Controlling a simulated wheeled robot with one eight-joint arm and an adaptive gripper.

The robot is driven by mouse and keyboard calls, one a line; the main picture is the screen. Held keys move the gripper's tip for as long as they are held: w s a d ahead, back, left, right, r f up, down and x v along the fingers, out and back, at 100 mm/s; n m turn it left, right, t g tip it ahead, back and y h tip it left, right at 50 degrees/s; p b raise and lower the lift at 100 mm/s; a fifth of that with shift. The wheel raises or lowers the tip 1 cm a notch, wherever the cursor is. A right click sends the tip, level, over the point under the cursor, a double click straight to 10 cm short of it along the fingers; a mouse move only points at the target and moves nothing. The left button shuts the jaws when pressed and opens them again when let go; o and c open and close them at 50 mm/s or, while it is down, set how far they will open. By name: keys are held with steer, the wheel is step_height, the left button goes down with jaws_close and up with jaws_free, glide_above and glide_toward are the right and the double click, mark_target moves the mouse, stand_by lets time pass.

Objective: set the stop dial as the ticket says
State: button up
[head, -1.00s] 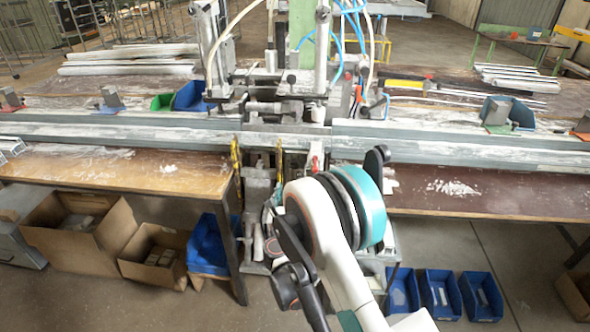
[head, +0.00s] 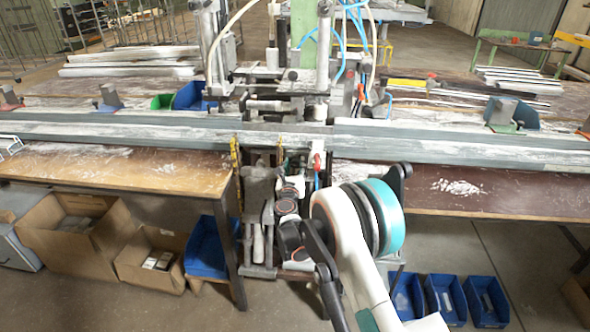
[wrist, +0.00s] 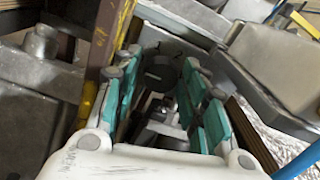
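My gripper (wrist: 160,82) is open in the wrist view, with teal finger pads on both sides and nothing held between them. A dark, round, ring-like part (wrist: 160,68) shows beyond and between the fingertips. I cannot tell whether it is the stop dial or whether the fingers touch it. In the head view my arm reaches toward the middle of the clamp bench (head: 250,138), below the long grey profile rail. The gripper itself is hard to make out there. No readable ticket and no dial marks show in either view.
Metal blocks crowd the gripper on both sides in the wrist view, with a yellow strip (wrist: 121,25) at left and a blue hose (wrist: 300,162) at right. Cardboard boxes (head: 75,240) and blue bins (head: 447,297) stand on the floor under the bench.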

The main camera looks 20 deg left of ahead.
steer(key=c, duration=0.8)
